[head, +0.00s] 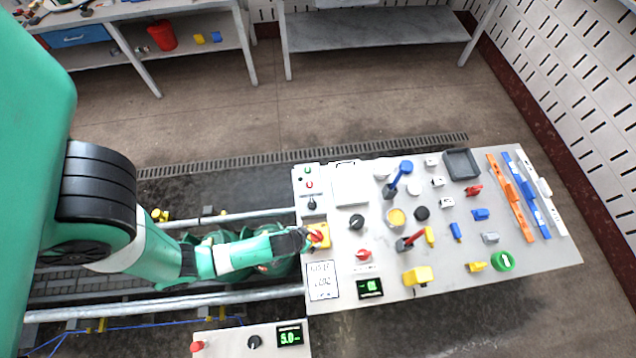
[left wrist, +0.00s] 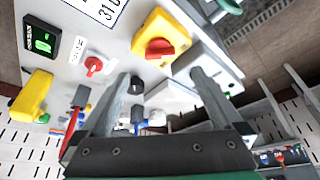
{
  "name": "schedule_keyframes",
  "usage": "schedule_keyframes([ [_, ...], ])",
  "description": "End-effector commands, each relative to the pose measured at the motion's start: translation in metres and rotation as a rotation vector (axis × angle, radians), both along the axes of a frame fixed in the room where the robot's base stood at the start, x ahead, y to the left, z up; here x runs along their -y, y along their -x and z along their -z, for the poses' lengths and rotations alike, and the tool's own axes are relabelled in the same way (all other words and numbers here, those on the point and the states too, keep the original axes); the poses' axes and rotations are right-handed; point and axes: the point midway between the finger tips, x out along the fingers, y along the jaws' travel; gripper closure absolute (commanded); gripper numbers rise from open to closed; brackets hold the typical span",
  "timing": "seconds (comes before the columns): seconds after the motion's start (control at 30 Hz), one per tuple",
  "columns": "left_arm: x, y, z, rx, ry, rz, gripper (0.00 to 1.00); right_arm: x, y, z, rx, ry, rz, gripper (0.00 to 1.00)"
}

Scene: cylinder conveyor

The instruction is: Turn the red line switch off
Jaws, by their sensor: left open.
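A yellow switch box with a red rotary knob (head: 320,235) sits at the left edge of the white panel table. It also shows in the left wrist view (left wrist: 158,45), near the top. A second red knob (head: 363,255) on a white plate is to its right; it shows in the left wrist view too (left wrist: 94,65). I cannot tell for certain which is the line switch. My left gripper (head: 309,238) is right at the yellow box and partly overlaps it. Its two fingers are apart and empty in the left wrist view (left wrist: 162,78). My right gripper is not in view.
The panel table (head: 510,272) carries a black knob (head: 356,222), red lever (head: 409,241), blue lever (head: 398,178), yellow block (head: 418,276) and green display (head: 370,288) near the knobs. A small panel with a red button (head: 197,347) is in front. Conveyor rails (head: 150,300) run left.

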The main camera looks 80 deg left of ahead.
Motion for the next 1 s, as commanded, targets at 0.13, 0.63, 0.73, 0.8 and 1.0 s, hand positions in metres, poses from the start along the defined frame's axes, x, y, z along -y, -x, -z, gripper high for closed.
schedule_keyframes([
  [0.13, -0.001, 0.001, -0.01, 0.0, 0.0, -0.003, 0.0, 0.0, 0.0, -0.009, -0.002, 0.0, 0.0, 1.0],
  [0.63, -0.017, -0.021, 0.059, 0.001, 0.0, -0.005, 0.0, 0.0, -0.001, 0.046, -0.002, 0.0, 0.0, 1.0],
  [0.73, -0.022, -0.027, 0.077, 0.001, 0.0, -0.004, 0.0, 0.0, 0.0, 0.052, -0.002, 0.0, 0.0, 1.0],
  [0.8, -0.025, -0.03, 0.087, 0.002, 0.0, -0.003, 0.0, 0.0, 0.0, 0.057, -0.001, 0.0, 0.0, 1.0],
  [1.0, -0.029, -0.036, 0.099, 0.004, 0.0, -0.002, 0.0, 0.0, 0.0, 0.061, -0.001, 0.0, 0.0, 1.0],
])
